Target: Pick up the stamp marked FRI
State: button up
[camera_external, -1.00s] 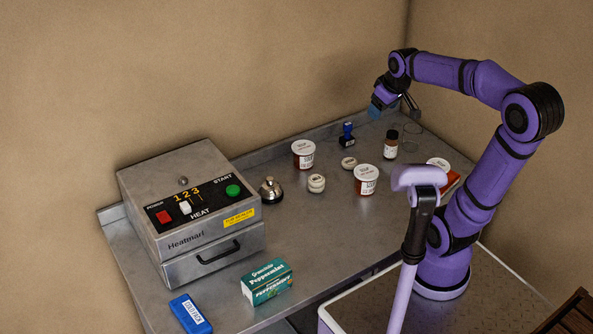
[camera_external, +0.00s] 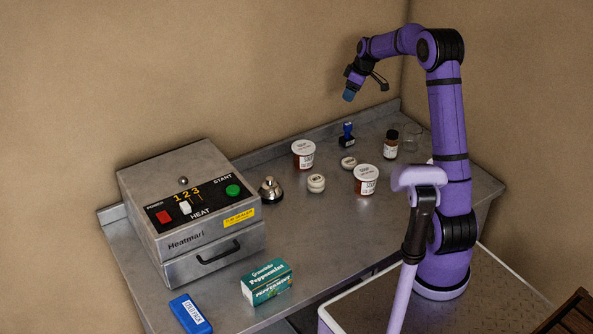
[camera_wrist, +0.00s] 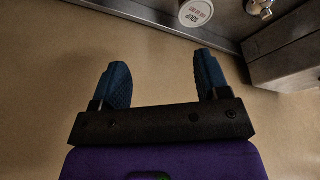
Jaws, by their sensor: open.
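A small stamp with a blue handle and dark base (camera_external: 347,136) stands upright near the back edge of the steel counter. No FRI marking is legible on it at this size. My gripper (camera_external: 349,96) is raised above the back of the counter, above the stamp in the picture and apart from it. In the wrist view my gripper (camera_wrist: 163,72) has its two blue fingers spread with nothing between them. The stamp does not show in the wrist view.
Near the stamp stand soup cups (camera_external: 303,154) (camera_external: 366,180), small round tubs (camera_external: 316,183) (camera_external: 348,162), a brown bottle (camera_external: 390,144) and a clear glass (camera_external: 412,137). A bell (camera_external: 270,189), heater (camera_external: 190,210), peppermint box (camera_external: 267,282) and blue labelled case (camera_external: 190,314) are left.

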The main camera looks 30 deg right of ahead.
jog(key=n+y, duration=0.1)
jog(key=n, duration=0.1)
send_near(348, 124)
jog(key=x, duration=1.2)
jog(key=shift+w+d, duration=0.1)
grip_shut()
